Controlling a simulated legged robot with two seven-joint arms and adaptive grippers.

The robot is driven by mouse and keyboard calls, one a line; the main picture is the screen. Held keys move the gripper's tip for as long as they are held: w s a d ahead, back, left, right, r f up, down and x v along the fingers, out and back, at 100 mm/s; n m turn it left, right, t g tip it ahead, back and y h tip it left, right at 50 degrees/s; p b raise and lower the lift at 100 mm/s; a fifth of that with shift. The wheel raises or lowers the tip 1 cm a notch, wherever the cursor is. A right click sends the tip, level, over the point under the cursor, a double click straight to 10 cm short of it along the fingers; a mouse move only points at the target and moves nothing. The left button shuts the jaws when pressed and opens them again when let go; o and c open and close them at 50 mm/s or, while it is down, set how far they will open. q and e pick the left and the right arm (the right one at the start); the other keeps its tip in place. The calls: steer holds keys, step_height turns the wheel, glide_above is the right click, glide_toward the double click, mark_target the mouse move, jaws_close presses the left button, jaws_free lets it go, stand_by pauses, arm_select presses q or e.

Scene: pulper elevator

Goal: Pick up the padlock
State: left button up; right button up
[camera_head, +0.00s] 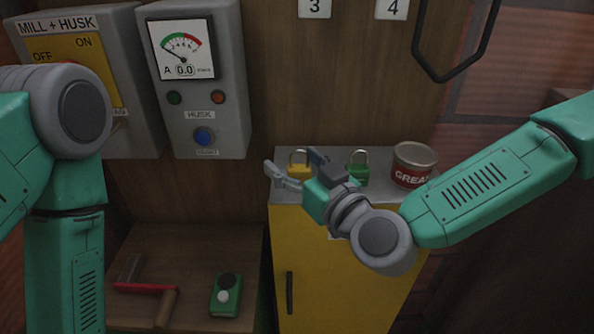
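A yellow padlock (298,171) with an upright shackle stands on the grey top of a yellow cabinet (345,285). A green padlock (360,172) stands to its right. My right gripper (291,162) is over the cabinet top with its fingers spread, one to each side of the yellow padlock in the picture. The padlock shows between and behind the fingers, its lower part partly hidden; I cannot tell whether they touch. My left arm comes in at the left edge and runs down out of the picture; its gripper is not visible.
A grease tin (412,166) stands right of the green padlock. Grey control boxes (202,115) hang on the wooden wall at left. A lower wooden surface (190,255) holds a red-and-wood handled tool (150,289) and a green device (226,296). A black loop (447,78) hangs upper right.

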steer(key=c, duration=1.3)
steer(key=shift+d, duration=0.45)
jaws_close()
steer(key=shift+a, duration=0.15)
